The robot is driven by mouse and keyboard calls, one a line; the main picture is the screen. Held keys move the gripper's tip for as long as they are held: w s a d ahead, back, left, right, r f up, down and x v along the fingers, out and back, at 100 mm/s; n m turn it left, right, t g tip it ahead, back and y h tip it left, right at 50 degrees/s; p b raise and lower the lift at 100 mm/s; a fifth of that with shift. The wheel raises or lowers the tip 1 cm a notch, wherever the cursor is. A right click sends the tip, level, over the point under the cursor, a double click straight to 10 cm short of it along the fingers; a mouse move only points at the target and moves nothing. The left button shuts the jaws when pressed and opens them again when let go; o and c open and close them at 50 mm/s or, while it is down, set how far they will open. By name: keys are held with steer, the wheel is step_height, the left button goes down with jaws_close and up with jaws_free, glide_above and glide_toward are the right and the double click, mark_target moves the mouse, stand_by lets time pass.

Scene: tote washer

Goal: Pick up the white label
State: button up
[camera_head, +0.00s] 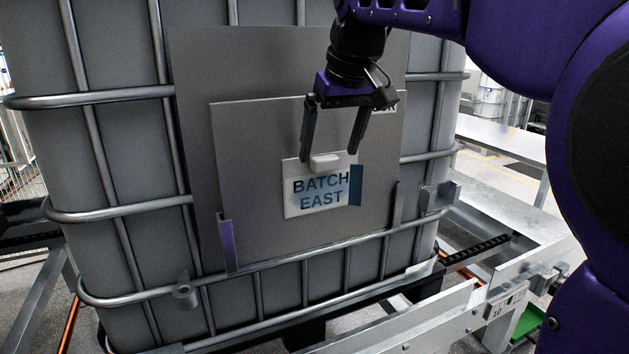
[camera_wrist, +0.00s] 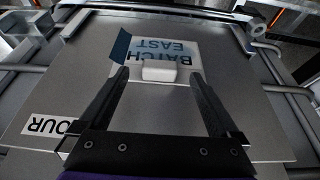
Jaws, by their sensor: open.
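The white label (camera_head: 303,203) reads "BATCH EAST" and is on the grey plate (camera_head: 258,190) on the front of the caged tank. A blue strip (camera_head: 356,185) covers its right edge. A small white block (camera_head: 325,162) stands out at its top edge. My gripper (camera_head: 329,159) is open and empty, with its two fingers pointing down at either side of the block. In the wrist view the label (camera_wrist: 180,48) is upside down, and the block (camera_wrist: 158,71) lies between the fingertips. I cannot tell how far the tips are from the plate.
A second label ending in "R" (camera_head: 383,108) is partly hidden behind my gripper; the wrist view shows "OUR" on it (camera_wrist: 48,126). Metal brackets (camera_head: 227,244) hold the plate's lower edge. Tank cage bars (camera_head: 130,211) surround it. A conveyor frame (camera_head: 520,267) stands at the right.

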mark_target(327, 181)
steer(key=x, duration=0.3)
steer(key=shift+r, duration=0.1)
steer(key=shift+c, duration=0.3)
steer(key=c, duration=1.4)
